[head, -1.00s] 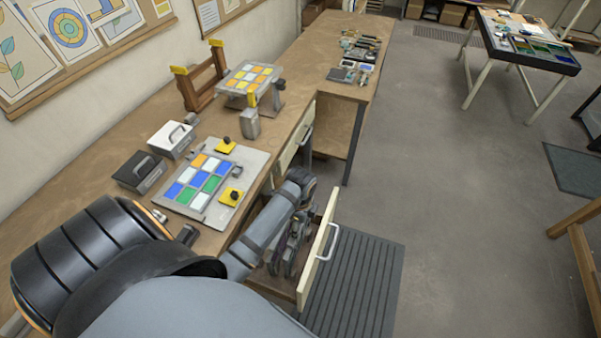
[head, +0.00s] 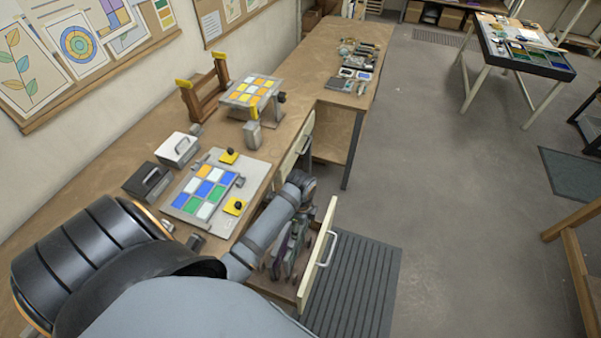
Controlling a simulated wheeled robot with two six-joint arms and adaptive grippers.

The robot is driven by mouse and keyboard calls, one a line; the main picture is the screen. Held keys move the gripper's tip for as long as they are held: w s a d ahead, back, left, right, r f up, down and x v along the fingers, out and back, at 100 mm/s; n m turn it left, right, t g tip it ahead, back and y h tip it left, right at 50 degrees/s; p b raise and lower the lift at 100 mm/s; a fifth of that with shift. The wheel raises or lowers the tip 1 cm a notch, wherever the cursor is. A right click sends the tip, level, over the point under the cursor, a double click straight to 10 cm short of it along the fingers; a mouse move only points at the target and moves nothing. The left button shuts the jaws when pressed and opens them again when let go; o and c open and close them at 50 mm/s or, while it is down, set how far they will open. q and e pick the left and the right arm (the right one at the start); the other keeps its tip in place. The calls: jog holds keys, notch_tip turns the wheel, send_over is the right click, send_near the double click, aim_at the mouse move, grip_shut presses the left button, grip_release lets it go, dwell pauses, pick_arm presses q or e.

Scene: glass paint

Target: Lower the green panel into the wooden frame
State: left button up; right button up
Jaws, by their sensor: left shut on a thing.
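The brown wooden frame (head: 205,100) stands upright on the workbench, with a yellow cap on each of its two posts. No panel shows between the posts. My left gripper (head: 286,262) hangs over the open drawer, well to the front and right of the frame. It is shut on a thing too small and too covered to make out. I cannot pick out the green panel with certainty. My right gripper is not in view.
A grey board with coloured tiles (head: 250,163) lies on the workbench (head: 120,190). A tilted tile stand (head: 253,91) is beside the frame. The drawer front (head: 318,255) juts out near my left arm.

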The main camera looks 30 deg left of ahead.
pick_arm(q)
jog(key=shift+r+p, duration=2.1)
jog(key=shift+p, duration=0.1)
jog(key=shift+r, duration=0.1)
notch_tip(320, 180, up, 8)
